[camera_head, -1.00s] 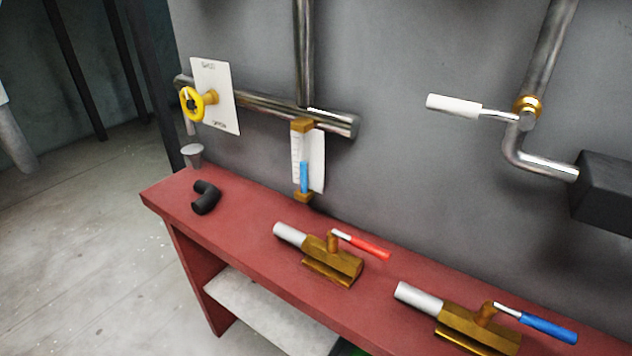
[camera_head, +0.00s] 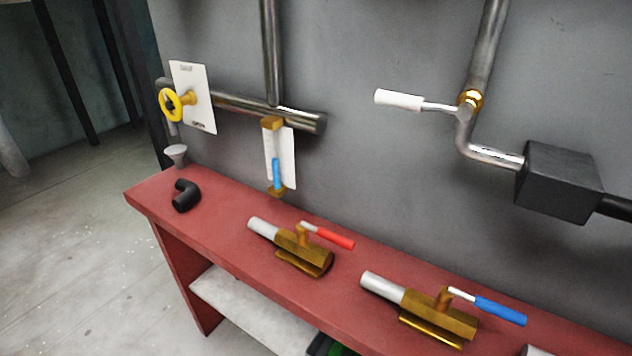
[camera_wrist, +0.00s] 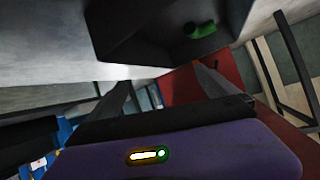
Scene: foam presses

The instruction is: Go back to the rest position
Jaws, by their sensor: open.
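My gripper (camera_wrist: 162,76) shows only in the wrist view. Its two dark fingers stand wide apart with nothing between them. Beyond them is a dark box (camera_wrist: 130,35) with a green piece (camera_wrist: 203,30) in it. My gripper is out of frame in the head view. There, the edge of a dark box (camera_head: 320,344) and a bit of green (camera_head: 341,350) show at the bottom edge, below the red bench top.
The red bench (camera_head: 225,220) runs along a grey wall. It carries a black elbow (camera_head: 185,195), a red-handled valve (camera_head: 303,250) and a blue-handled valve (camera_head: 440,312). A pale shelf (camera_head: 235,310) lies underneath. Open floor (camera_head: 80,250) is at left.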

